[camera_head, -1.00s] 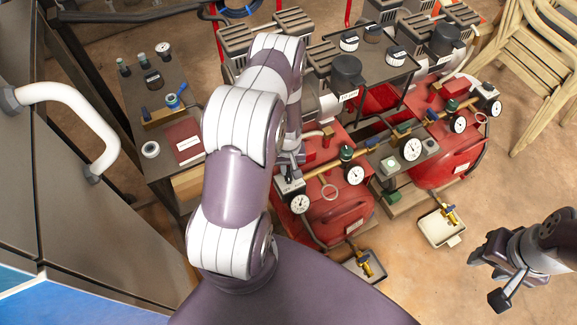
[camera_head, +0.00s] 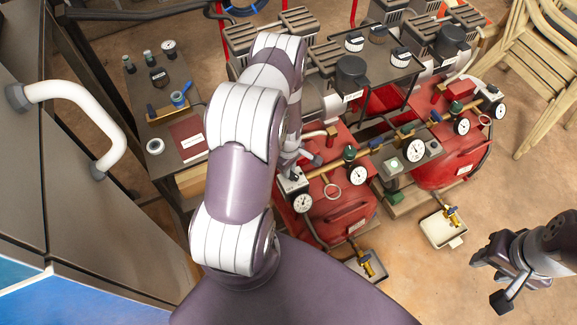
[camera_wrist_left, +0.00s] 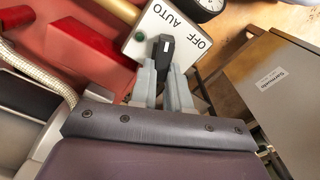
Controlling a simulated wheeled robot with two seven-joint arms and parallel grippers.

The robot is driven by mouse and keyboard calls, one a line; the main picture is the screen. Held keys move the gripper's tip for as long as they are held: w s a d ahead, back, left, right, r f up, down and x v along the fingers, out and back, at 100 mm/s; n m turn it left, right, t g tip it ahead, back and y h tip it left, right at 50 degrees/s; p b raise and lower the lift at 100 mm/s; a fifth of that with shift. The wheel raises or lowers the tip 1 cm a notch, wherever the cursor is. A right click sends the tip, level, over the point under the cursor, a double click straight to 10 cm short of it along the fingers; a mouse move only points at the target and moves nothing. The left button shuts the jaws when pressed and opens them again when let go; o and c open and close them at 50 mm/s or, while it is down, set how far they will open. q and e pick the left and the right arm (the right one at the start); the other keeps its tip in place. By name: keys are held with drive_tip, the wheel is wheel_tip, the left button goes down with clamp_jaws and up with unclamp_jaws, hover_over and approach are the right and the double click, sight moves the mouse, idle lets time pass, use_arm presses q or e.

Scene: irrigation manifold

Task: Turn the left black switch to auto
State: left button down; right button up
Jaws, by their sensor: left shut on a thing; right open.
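The left black switch (camera_wrist_left: 165,55) is a black lever on a pale box (camera_wrist_left: 150,50) marked AUTO and OFF, seen in the left wrist view. Its tip points between the two words. My left gripper (camera_wrist_left: 161,72) is shut on the lever, one grey finger on each side. In the head view the switch box (camera_head: 293,181) sits at the left end of the near red compressor's brass manifold; my left arm partly hides this place and the lever is not clear there. My right gripper (camera_head: 492,276) is open and empty at the lower right, over the floor.
The near red tank (camera_head: 340,212) and a pressure gauge (camera_head: 303,202) are close to the switch box. A second red compressor (camera_head: 445,160) stands to the right. A dark bench (camera_head: 152,110) with small items is left of my arm. Open floor lies at the lower right.

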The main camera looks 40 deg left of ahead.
use_arm(q)
drive_tip(key=shift+n, duration=0.6)
drive_tip(key=c, duration=1.1)
unclamp_jaws()
drive_tip(key=shift+r, duration=0.1)
wheel_tip(320, 180, up, 13)
drive_tip(key=p, duration=0.1)
drive_tip(key=shift+f, duration=0.2)
